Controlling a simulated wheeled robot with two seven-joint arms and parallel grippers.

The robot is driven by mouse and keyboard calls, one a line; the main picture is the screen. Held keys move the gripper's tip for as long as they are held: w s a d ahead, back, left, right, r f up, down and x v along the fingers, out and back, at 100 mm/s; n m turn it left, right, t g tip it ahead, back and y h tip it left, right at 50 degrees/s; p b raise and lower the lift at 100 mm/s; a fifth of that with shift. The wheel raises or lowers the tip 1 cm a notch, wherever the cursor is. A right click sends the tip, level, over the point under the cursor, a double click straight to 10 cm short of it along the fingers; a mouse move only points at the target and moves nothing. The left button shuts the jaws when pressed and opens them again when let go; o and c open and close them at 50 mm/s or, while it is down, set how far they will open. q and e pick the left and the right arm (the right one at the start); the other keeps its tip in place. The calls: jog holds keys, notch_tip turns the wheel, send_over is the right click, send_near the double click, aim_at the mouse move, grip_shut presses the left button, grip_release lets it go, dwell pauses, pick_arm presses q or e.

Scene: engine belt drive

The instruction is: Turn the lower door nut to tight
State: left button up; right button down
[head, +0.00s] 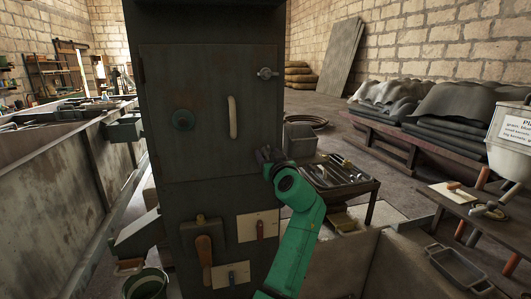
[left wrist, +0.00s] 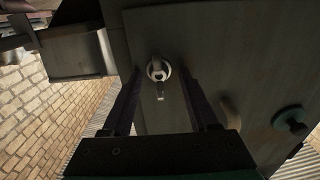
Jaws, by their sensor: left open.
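The dark metal door (head: 205,130) of the tall cabinet has an upper door nut (head: 267,73) with a short wing at its right edge. The lower door nut (left wrist: 158,70) shows in the left wrist view as a pale round boss with a wing pointing down in that picture. In the head view it is hidden behind my left gripper (head: 264,157), which is at the door's lower right edge. My left gripper is open, its dark fingers (left wrist: 161,80) on either side of the nut with gaps showing. Contact cannot be made out. My right gripper is not in view.
Below are a brown lever (head: 204,250) and pale switch plates (head: 230,274). A tool-laden table (head: 345,185) stands close right of my left arm. A bucket (head: 146,283) stands lower left.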

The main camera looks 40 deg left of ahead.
pick_arm(q)
jog(key=shift+d, duration=0.15)
jog(key=shift+c, duration=1)
grip_shut()
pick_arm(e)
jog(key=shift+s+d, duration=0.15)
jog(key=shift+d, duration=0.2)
